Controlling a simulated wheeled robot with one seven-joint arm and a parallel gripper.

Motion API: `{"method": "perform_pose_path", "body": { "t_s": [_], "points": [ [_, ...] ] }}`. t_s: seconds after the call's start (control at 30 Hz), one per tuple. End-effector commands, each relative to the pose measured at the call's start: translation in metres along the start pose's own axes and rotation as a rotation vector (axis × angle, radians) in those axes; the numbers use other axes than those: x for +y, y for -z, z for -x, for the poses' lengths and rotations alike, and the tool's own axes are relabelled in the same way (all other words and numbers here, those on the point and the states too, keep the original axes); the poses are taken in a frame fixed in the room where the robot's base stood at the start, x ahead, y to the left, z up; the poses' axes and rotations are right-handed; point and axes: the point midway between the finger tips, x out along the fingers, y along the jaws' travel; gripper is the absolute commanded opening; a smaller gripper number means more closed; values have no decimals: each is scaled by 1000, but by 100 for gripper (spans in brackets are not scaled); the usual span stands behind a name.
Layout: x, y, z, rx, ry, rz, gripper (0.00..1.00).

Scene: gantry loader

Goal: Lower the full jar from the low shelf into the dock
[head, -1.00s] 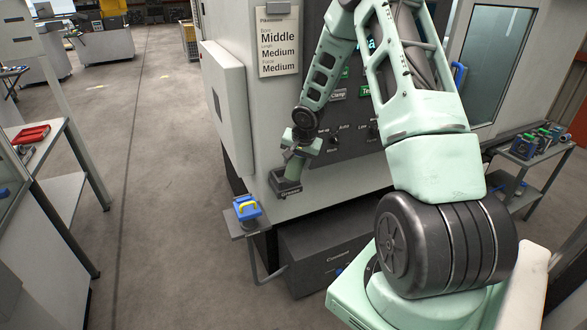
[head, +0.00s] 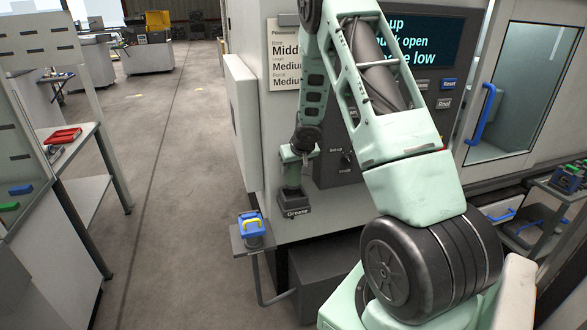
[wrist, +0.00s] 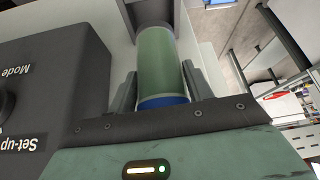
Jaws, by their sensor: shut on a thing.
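My gripper (head: 292,160) is shut on a green jar (wrist: 160,58), which it holds upright in the head view. The jar also shows in the head view (head: 292,178), small, below my gripper. A blue band rings its end nearest the wrist camera. The dark dock (head: 295,203), labelled Grease, sticks out from the machine front directly under the jar. In the wrist view the jar's far end meets the dark dock (wrist: 147,10). The jar's lower end is at the dock's top; I cannot tell how deep it sits.
The machine panel (head: 338,190) with knobs is close beside the gripper. A door (head: 505,90) with a blue handle is at right. Floor at left is clear.

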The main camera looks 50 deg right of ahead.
Motion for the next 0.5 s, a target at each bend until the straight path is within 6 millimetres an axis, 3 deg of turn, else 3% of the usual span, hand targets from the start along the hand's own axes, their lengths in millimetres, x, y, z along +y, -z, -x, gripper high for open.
{"method": "perform_pose_path", "body": {
  "t_s": [0.5],
  "points": [
    [0,-16,-29,0,-1,-3,14]
  ]
}}
